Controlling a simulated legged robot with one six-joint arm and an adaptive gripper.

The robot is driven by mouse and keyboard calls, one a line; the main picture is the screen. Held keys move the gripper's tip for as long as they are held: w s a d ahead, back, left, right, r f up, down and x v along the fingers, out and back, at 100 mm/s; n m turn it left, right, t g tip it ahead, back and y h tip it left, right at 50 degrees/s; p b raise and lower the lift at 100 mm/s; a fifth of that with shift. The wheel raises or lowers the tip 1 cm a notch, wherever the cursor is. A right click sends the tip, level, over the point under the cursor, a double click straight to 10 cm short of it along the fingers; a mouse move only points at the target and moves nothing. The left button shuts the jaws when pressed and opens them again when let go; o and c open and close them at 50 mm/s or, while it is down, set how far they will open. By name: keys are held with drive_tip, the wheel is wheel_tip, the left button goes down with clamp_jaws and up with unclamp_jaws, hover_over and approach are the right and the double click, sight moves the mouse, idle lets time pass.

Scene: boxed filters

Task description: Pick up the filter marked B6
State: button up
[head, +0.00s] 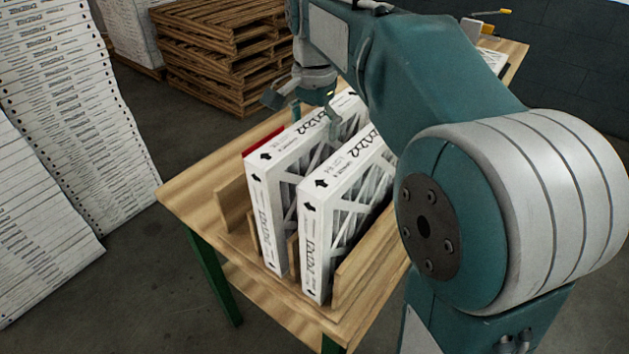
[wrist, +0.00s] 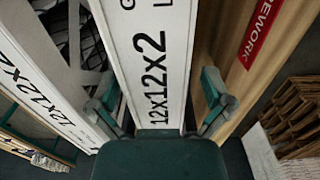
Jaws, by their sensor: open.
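Two white cardboard-framed filters stand upright side by side in a wooden rack (head: 342,290) on the table. The left filter (head: 266,215) has "12x12x2" on its top edge, and that edge shows in the wrist view (wrist: 152,50). The right filter (head: 312,245) is at the left of the wrist view (wrist: 45,103). I cannot read a B6 mark on either; the left one's remaining top print is cut off or hidden. My gripper (head: 302,112) is open above the left filter. In the wrist view its fingers (wrist: 160,105) are on either side of that top edge, with nothing gripped.
Stacked pallets (head: 215,55) stand behind. Tall stacks of white boxes (head: 65,110) stand at left. My arm covers much of the table's right side.

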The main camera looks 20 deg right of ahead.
wheel_tip(320, 180, down, 2)
drive_tip(key=shift+f, duration=0.1)
drive_tip(key=shift+d, duration=0.1)
drive_tip(key=c, duration=1.3)
